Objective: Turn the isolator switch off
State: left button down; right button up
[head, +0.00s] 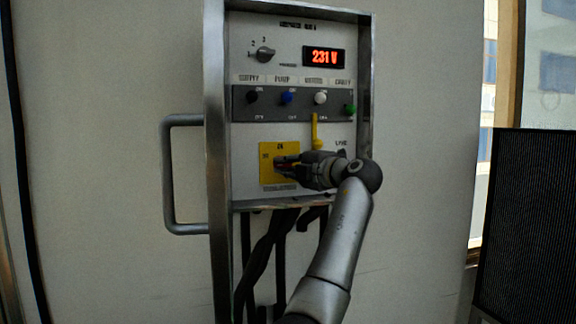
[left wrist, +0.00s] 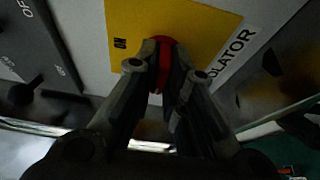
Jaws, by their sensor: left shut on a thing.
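The isolator switch is a red handle (left wrist: 163,48) on a yellow plate (head: 265,174) low on the control panel. The plate also shows in the left wrist view (left wrist: 210,24), with the label ON at its left and the word ISOLATOR printed beside it. My left gripper (head: 283,164) is at the plate, and its fingers are shut on the red handle, one on each side. The fingers hide much of the handle, so its exact angle is hard to read.
Above the plate are a row of coloured toggle switches (head: 286,97), a rotary knob (head: 265,54) and a red display (head: 324,57) reading 231 V. A yellow lever (head: 316,130) stands close above my gripper. A metal frame with a side handle (head: 168,175) borders the panel. Dark cables (head: 264,262) hang below.

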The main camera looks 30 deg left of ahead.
pick_arm(q)
jog(key=c, duration=1.6)
grip_release()
jog(key=shift+r, duration=0.35)
jog(key=shift+c, duration=0.2)
jog(key=shift+o, duration=0.7)
jog(key=shift+a+f, duration=0.1)
jog(key=shift+f, duration=0.15)
jog(key=v, duration=1.2)
jog(key=shift+r, duration=0.1)
